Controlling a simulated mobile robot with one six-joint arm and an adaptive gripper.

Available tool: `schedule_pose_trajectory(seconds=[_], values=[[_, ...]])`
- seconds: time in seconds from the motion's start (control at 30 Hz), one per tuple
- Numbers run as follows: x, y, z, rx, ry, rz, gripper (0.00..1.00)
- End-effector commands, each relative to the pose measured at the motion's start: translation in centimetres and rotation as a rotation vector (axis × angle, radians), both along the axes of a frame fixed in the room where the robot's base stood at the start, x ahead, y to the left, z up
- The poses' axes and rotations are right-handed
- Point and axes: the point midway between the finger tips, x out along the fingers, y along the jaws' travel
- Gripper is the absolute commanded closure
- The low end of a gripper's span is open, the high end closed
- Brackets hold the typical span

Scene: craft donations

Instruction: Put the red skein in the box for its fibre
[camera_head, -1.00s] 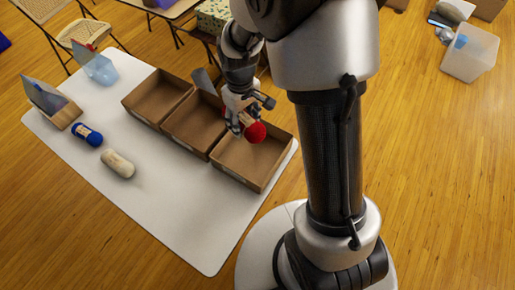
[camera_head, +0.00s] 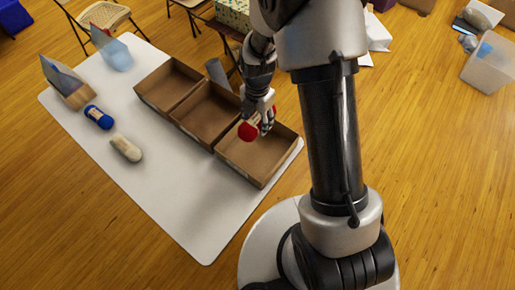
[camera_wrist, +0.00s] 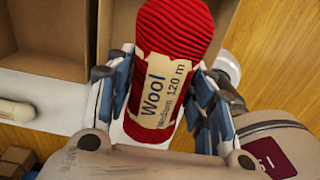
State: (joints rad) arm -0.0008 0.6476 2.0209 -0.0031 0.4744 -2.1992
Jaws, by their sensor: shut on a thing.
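My gripper (camera_head: 262,124) is shut on the red skein (camera_head: 247,132), above the rear left part of the nearest cardboard box (camera_head: 250,172). In the wrist view the red skein (camera_wrist: 176,30) sits between the fingers of my gripper (camera_wrist: 160,103); its label reads "Wool", "Medium 120 m". The middle box (camera_head: 207,112) and the far box (camera_head: 170,85) stand beside it in a row, and all look empty. No fibre marking on the boxes is readable. The skein's clearance above the box floor is hard to tell.
A blue skein (camera_head: 98,117) and a cream skein (camera_head: 127,148) lie on the white table (camera_head: 190,215), left of the boxes. A propped panel (camera_head: 66,82) and a translucent blue container (camera_head: 114,52) stand at the table's far end. The table's front part is clear.

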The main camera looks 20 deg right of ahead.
Motion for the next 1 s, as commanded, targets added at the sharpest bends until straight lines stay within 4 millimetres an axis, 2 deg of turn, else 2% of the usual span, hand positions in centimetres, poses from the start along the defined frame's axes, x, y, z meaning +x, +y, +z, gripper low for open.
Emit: schedule_pose_trajectory(seconds=[0.03,0.1,0.4,0.5,0.77,1.0], values=[[-0.2,0.0,-1.7,-0.001,0.006,0.000,0.75],[-0.2,0.0,-3.7,-0.001,0.006,-0.001,0.75],[-0.1,0.0,-11.4,0.000,0.003,-0.003,0.75],[-0.1,0.0,-12.9,0.000,0.003,-0.003,0.75],[0.0,0.0,-14.7,0.000,0.001,-0.004,0.75],[0.0,0.0,-18.1,0.001,0.001,-0.004,0.75]])
